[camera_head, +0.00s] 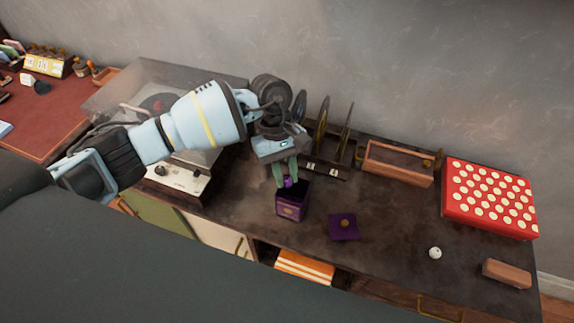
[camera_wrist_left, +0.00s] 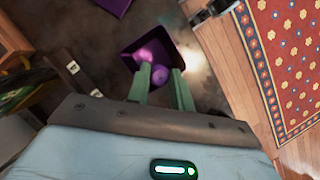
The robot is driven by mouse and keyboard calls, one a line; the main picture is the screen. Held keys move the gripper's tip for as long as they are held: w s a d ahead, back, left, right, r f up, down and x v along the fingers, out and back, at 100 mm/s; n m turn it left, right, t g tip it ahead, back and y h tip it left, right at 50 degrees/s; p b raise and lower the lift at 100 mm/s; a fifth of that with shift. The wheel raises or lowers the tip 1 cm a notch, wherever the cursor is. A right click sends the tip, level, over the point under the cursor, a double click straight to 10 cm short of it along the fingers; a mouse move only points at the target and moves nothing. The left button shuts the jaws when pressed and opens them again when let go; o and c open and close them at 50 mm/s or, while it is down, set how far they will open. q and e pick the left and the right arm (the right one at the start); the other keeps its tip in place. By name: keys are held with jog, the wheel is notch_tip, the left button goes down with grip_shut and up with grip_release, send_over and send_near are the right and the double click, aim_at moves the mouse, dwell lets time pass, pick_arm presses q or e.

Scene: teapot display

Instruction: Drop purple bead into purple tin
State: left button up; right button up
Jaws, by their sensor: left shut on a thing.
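My left gripper (camera_head: 286,178) points down over the open purple tin (camera_head: 291,212), which stands on the dark cabinet top. Its green fingers are shut on the purple bead (camera_head: 289,182), at the level of the tin's mouth. In the left wrist view the bead (camera_wrist_left: 161,76) shows between the fingertips, with the tin's dark rim (camera_wrist_left: 126,55) around and behind it. Whether the bead touches the tin I cannot tell. A purple square lid (camera_head: 334,234) with a round brass knob lies flat to the right of the tin. My right gripper is not in view.
A record player (camera_head: 178,180) stands left of the tin. A dark rack (camera_head: 322,165) and a wooden tray (camera_head: 397,172) stand behind. A red box with white dots (camera_head: 490,197), a white ball (camera_head: 435,253) and a wooden block (camera_head: 507,273) are at right.

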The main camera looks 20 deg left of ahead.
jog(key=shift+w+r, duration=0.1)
pick_arm(q)
jog(key=o, duration=1)
jog(key=shift+o, duration=0.2)
jog(key=b+v, duration=0.1)
jog(key=v, duration=0.6)
jog(key=shift+r, duration=0.4)
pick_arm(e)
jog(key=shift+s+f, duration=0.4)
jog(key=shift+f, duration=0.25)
pick_arm(q)
jog(key=shift+w+a, duration=0.1)
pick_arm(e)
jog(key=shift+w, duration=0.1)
